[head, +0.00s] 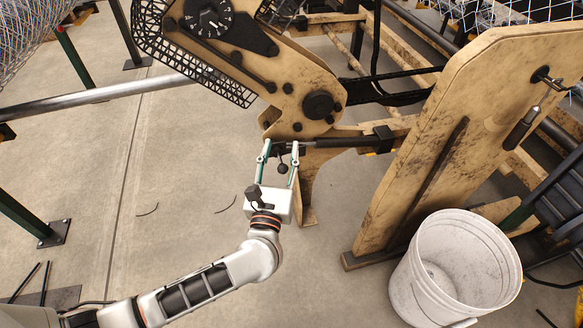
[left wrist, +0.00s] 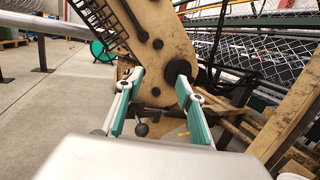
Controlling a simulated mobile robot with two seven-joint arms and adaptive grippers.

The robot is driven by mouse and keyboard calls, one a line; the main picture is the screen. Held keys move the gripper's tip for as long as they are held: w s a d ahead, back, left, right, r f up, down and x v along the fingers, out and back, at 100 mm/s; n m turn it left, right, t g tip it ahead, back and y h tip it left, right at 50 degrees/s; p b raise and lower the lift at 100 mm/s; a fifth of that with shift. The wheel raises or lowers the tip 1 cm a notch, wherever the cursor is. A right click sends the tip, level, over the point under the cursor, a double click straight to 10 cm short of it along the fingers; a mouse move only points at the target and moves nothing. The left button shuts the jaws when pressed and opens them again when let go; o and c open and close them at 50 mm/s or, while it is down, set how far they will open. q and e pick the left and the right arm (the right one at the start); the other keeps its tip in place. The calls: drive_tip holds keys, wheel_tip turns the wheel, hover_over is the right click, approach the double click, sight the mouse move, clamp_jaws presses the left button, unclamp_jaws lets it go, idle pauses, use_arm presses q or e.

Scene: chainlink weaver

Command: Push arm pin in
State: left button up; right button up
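A short black pin with a ball knob (head: 283,168), which looks like the arm pin, sits under the tan machine arm (head: 290,85), at the left end of a dark horizontal bar (head: 345,142). In the left wrist view the ball knob (left wrist: 142,130) shows between the green-padded fingers, nearer the left one. My left gripper (head: 280,150) is open, with one finger on each side of the knob. Its fingertips reach up near the bar; whether they touch it I cannot tell. How deep the pin sits is hidden. My right gripper is not in view.
A large tan machine panel (head: 470,120) stands to the right, with a white bucket (head: 430,285) in front of it. A metal rail (head: 110,93) runs across the left. The concrete floor (head: 170,170) left of my arm is mostly clear.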

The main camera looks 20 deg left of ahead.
use_arm(q)
drive_tip(key=g+b, duration=0.2)
drive_tip(key=b, duration=0.1)
approach(282, 172)
drive_tip(key=x, duration=0.2)
drive_tip(key=b+x, duration=0.1)
drive_tip(key=x, duration=0.5)
drive_tip(key=shift+w+a+f, duration=0.15)
drive_tip(key=shift+f, duration=0.05)
drive_tip(key=shift+x, duration=0.85)
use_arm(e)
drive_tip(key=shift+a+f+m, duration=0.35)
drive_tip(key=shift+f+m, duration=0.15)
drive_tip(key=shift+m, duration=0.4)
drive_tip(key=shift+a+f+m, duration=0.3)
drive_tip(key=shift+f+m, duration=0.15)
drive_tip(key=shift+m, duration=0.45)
use_arm(q)
drive_tip(key=shift+r, duration=0.1)
drive_tip(key=shift+c, duration=0.5)
clamp_jaws()
